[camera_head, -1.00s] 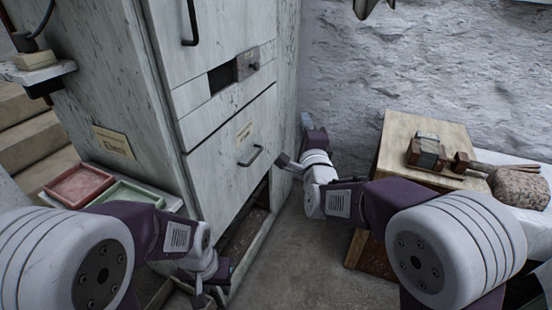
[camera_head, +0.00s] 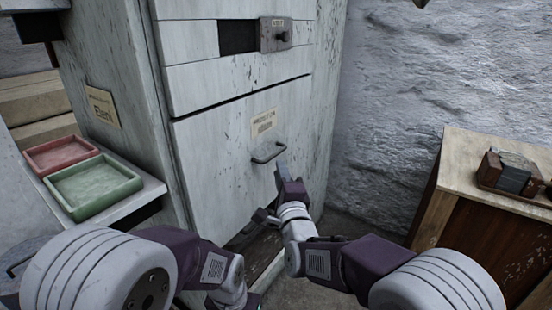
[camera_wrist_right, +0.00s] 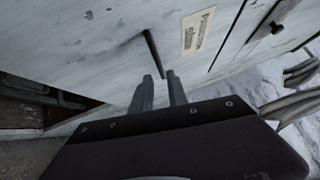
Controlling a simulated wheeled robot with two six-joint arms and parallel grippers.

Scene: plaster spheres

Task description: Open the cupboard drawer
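The white, worn cupboard has a large lower drawer front (camera_head: 215,150) with a paper label and a dark bar handle (camera_head: 268,152). The drawer front looks flush with the cupboard. My right gripper (camera_head: 279,172) is just below and to the right of the handle.
A smaller compartment with a dark gap and a knobbed slider (camera_head: 275,35) is above the drawer. A red tray (camera_head: 62,153) and a green tray (camera_head: 93,188) sit on a side shelf at left. A wooden cabinet (camera_head: 455,180) stands at right, with floor between.

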